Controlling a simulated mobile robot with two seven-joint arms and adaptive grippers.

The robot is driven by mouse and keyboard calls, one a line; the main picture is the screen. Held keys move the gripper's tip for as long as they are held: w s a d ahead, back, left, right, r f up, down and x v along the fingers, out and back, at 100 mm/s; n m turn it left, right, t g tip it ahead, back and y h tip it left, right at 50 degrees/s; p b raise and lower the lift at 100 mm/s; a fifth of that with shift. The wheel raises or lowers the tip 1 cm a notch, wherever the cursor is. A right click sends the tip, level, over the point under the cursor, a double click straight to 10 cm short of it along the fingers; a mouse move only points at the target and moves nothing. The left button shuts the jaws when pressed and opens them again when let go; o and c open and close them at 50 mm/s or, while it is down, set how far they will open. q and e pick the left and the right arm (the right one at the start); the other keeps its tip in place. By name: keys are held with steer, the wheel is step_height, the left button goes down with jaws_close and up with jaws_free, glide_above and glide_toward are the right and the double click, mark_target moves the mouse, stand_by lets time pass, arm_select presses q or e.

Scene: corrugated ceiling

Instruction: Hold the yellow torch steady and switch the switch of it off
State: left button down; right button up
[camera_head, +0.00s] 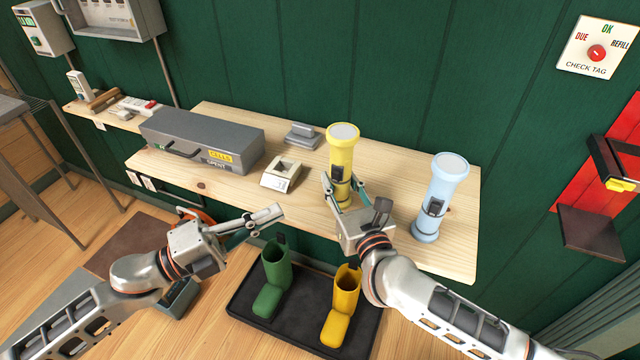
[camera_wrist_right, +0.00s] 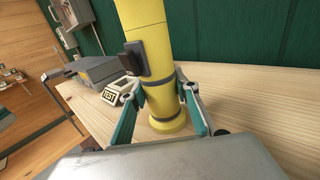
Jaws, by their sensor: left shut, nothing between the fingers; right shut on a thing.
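The yellow torch (camera_head: 342,150) stands upright on the wooden shelf, lens end up. Its dark switch (camera_head: 337,174) faces the front; it also shows in the right wrist view (camera_wrist_right: 135,58), but its position is too small to tell. My right gripper (camera_head: 344,202) is shut around the lower body of the torch, with a finger on each side in the right wrist view (camera_wrist_right: 162,100). My left gripper (camera_head: 279,210) is shut and empty, in front of the shelf's edge, to the left of the torch and apart from it.
A light blue torch (camera_head: 441,192) stands right of the yellow one. A grey CELLS box (camera_head: 202,137), a small TEST block (camera_head: 282,174) and a grey holder (camera_head: 302,133) are on the shelf (camera_head: 230,192).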

arm_select(q)
steer(key=shift+s+a+f+m+g+h, duration=0.2)
steer(key=shift+s+a+m+g, duration=0.15)
steer(key=shift+m, duration=0.2)
steer(key=shift+s+a+f+m+g+h, duration=0.1)
steer(key=shift+a+f+m+g, duration=0.1)
steer(key=shift+m+g, duration=0.3)
glide_toward(339, 177)
steer(key=s+d, duration=0.1)
steer(key=d, duration=0.3)
steer(key=shift+w+d+r, duration=0.1)
steer(key=shift+w+d, duration=0.1)
steer(key=shift+w, duration=0.4)
steer(key=shift+w+d+r, duration=0.1)
steer(key=shift+w+d, duration=0.1)
steer(key=shift+w, duration=0.45)
steer(key=shift+w+d, duration=0.2)
steer(key=shift+w, duration=0.4)
steer(key=shift+w+d+r, duration=0.15)
steer(key=shift+w+r, duration=0.3)
steer(key=shift+r, duration=0.1)
arm_select(e)
steer(key=shift+a, duration=0.1)
arm_select(q)
steer(key=shift+s, duration=0.15)
arm_select(e)
steer(key=shift+s, duration=0.1)
